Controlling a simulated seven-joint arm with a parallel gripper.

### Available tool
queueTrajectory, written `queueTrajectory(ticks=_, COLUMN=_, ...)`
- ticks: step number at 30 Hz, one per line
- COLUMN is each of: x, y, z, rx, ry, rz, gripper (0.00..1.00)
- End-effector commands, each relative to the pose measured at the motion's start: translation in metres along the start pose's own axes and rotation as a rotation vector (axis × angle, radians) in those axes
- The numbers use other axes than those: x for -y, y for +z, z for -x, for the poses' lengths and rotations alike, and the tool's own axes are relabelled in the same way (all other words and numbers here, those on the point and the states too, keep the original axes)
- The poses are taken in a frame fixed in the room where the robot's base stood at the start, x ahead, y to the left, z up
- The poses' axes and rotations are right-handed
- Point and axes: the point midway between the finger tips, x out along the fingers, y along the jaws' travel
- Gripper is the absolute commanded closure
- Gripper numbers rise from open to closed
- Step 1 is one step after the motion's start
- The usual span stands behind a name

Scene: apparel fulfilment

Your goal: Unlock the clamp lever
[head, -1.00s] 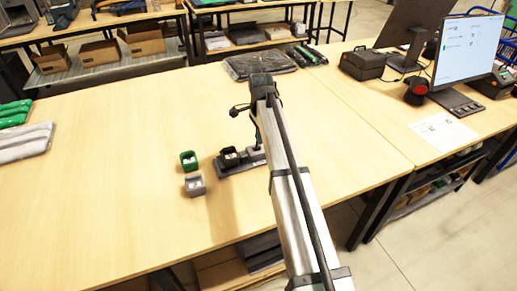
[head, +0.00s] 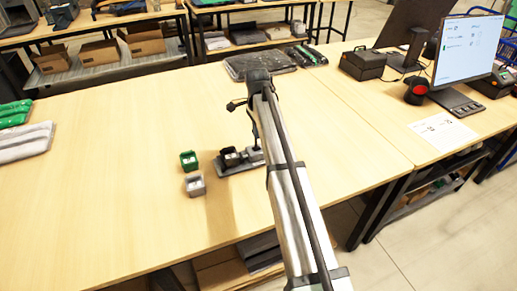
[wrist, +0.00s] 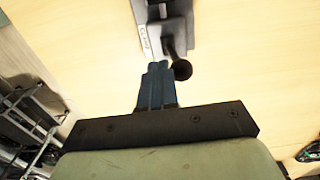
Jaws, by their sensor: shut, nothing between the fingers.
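The grey clamp fixture (head: 238,166) with a black clamp part (head: 230,156) sits on the wooden table in the head view, left of my arm. In the wrist view the fixture (wrist: 152,38) is at the top. The clamp lever (wrist: 169,45) is dark and ends in a black ball knob (wrist: 182,70). My gripper (wrist: 158,66) is shut and empty, its blue fingertips just left of the knob. I cannot tell whether they touch the lever. In the head view my arm partly hides the fixture's right end, and the fingers are hard to make out.
A green holder (head: 188,161) and a grey holder (head: 195,186) stand left of the fixture. A dark folded bag (head: 258,63) lies beyond my arm. The left half of the table is clear up to several packed garments (head: 24,142).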

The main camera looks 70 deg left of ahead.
Motion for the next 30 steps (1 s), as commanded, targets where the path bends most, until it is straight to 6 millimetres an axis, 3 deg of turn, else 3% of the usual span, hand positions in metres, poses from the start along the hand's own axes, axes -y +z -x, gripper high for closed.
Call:
queueTrajectory(ticks=22, x=0.012, y=0.000, z=-0.003, rx=0.000, ry=0.000, rz=0.000, gripper=1.00)
queueTrajectory(ticks=30, x=0.007, y=0.000, z=0.012, rx=0.000, ry=0.000, rz=0.000, gripper=1.00)
